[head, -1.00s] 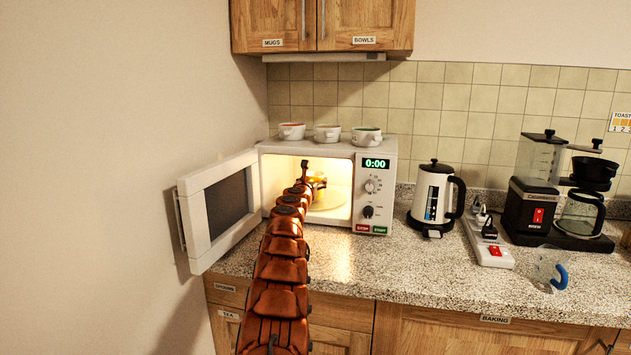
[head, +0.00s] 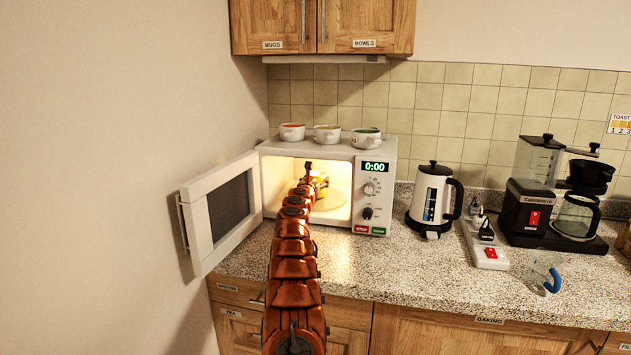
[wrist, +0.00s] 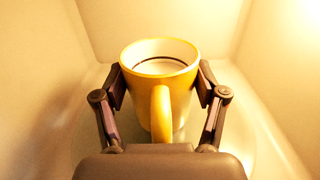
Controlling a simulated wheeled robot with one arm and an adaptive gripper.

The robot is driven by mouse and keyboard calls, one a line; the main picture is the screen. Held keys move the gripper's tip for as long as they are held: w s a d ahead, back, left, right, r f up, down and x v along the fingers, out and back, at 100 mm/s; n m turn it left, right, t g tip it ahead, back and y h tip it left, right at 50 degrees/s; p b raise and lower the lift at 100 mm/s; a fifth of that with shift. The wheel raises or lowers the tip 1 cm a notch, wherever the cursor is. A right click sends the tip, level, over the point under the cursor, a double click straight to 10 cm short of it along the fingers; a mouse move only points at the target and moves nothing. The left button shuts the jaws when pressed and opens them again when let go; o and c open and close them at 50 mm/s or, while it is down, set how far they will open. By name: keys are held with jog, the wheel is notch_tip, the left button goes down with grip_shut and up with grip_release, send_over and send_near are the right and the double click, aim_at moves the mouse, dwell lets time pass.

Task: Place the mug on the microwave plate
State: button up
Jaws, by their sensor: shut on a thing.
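In the wrist view, a yellow mug (wrist: 177,103) with a white inside stands upright between the fingers of my gripper (wrist: 160,92), its handle toward the camera. My gripper is shut on the mug's sides. In the head view, the mug (head: 323,186) is a small yellow patch inside the lit, open microwave (head: 376,165), mostly hidden by my arm. The pale round plate (head: 338,201) shows to its right on the microwave floor. It also shows faintly below the mug in the wrist view (wrist: 236,150). I cannot tell whether the mug touches the plate.
The microwave door (head: 225,210) hangs open at left, near the wall. Several bowls (head: 327,133) stand on top of the microwave. To the right are a kettle (head: 433,195), a power strip (head: 487,250), a coffee maker (head: 560,200) and a clear mug with blue handle (head: 546,276).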

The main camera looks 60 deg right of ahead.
dwell(0.4)
jog(key=o, duration=1.6)
jog(key=shift+f, duration=0.1)
